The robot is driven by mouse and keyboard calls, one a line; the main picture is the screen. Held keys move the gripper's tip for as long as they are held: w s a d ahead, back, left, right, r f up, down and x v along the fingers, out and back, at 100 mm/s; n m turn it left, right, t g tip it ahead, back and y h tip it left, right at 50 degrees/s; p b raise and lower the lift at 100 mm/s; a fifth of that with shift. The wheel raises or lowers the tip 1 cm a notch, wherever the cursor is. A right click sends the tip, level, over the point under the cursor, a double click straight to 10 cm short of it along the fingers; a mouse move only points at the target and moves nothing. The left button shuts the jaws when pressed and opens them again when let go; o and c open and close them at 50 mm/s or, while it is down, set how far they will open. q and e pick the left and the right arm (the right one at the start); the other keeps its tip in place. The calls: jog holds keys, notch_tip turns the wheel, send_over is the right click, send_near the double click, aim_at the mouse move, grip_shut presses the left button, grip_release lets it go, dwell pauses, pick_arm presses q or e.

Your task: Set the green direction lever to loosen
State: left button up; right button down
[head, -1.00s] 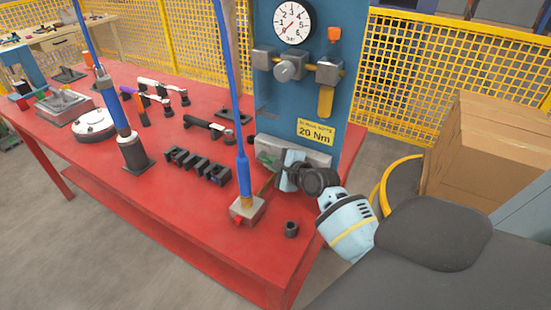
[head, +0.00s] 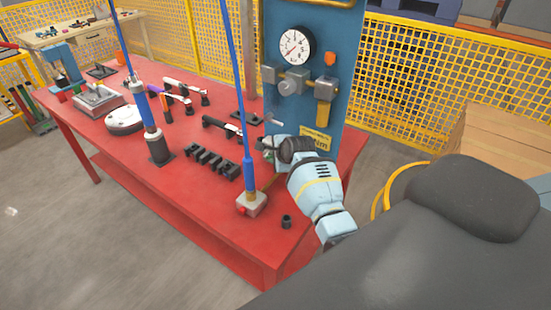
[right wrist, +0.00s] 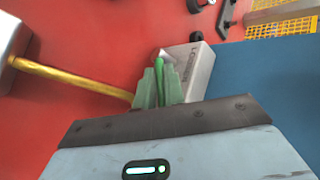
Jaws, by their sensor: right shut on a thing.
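The green direction lever (right wrist: 159,66) shows in the right wrist view, upright in the picture between the fingers of my right gripper (right wrist: 159,88). The fingers are shut on it. The lever stands at the left end of a grey housing (right wrist: 196,70) with dark lettering that seems to read "LOOSEN". In the head view my right gripper (head: 270,153) is at the foot of the blue panel (head: 340,70), and my wrist hides the lever and most of the housing. My left gripper is not in view.
A grey block (head: 251,204) with a red button and a blue upright tool stands left of my gripper on the red table (head: 200,215). A brass-coloured rod (right wrist: 75,78) runs close to the fingers. A black slotted rack (head: 211,163) and small black cup (head: 286,221) are nearby.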

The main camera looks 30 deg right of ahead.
jog(key=shift+r, duration=0.1)
dwell(0.4)
jog(key=c, duration=1.5)
grip_release()
jog(key=v, duration=0.7)
jog(key=shift+s+r, duration=0.2)
jog(key=shift+r, duration=0.1)
jog(key=shift+a, duration=0.1)
